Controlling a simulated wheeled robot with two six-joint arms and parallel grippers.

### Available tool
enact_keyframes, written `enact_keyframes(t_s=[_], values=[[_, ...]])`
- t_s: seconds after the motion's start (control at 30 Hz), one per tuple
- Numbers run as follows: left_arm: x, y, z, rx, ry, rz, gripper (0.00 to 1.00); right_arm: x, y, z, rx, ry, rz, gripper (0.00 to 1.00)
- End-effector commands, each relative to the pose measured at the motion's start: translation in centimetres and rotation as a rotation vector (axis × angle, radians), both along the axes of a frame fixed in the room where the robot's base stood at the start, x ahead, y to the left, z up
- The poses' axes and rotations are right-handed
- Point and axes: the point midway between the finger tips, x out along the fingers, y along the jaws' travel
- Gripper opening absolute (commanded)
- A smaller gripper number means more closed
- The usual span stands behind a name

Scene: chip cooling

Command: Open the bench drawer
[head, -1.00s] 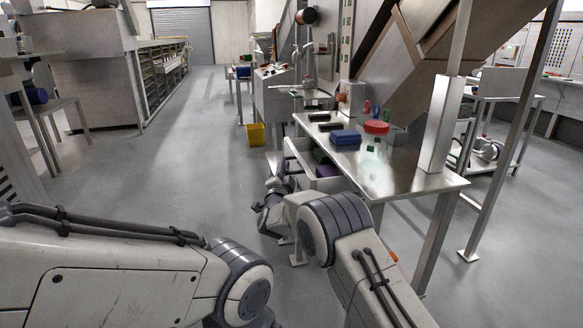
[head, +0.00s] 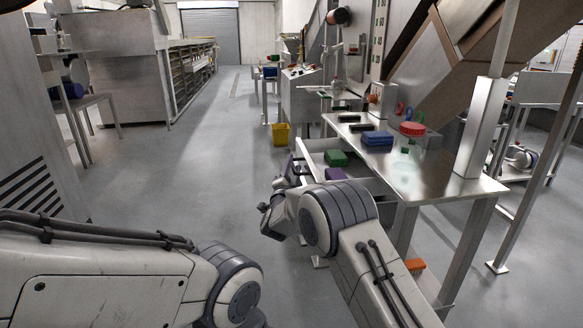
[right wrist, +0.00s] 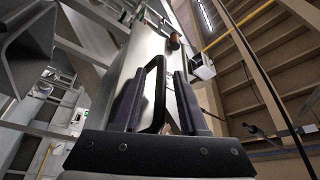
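The bench drawer (head: 346,157) stands pulled out from under the left side of the steel workbench (head: 440,178). A green box (head: 337,158) and a purple box (head: 335,174) show inside it. My right gripper (head: 293,169) is at the drawer's front. In the right wrist view, its two dark fingers (right wrist: 158,98) stand either side of the black loop handle (right wrist: 158,90), close around it; exact contact is hard to see. The drawer moves together with this gripper. My left arm crosses the lower left, but its gripper is out of view.
Blue boxes (head: 377,139) and a red round thing (head: 412,129) lie on the bench top. A yellow bin (head: 280,134) stands on the floor behind the drawer. The aisle floor (head: 195,150) to the left is clear. A grey cabinet (head: 40,130) stands at the left edge.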

Motion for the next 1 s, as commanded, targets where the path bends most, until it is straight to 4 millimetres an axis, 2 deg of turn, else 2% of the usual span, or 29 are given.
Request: enact_keyframes(t_s=[0.27, 0.43, 0.57, 0.8, 1.0], values=[[0.0, 0.0, 0.0, 0.0, 0.0, 0.0, 0.5, 0.0, 0.1, 0.0, 0.0, 0.0, 0.002, 0.45], [0.0, 0.0, 0.2, 0.0, 0.0, 0.0, 0.5, -0.9, 0.4, -0.1, -0.001, 0.002, 0.005, 0.45], [0.0, 0.0, 0.4, 0.0, 0.0, 0.0, 0.5, -2.9, 0.7, -0.5, -0.002, 0.004, 0.005, 0.45], [0.0, 0.0, 0.8, 0.0, 0.0, 0.0, 0.5, -7.4, 1.5, -1.6, -0.002, 0.004, 0.005, 0.45], [0.0, 0.0, 1.0, 0.0, 0.0, 0.0, 0.5, -9.6, 1.9, -2.1, -0.001, 0.001, 0.003, 0.45]])
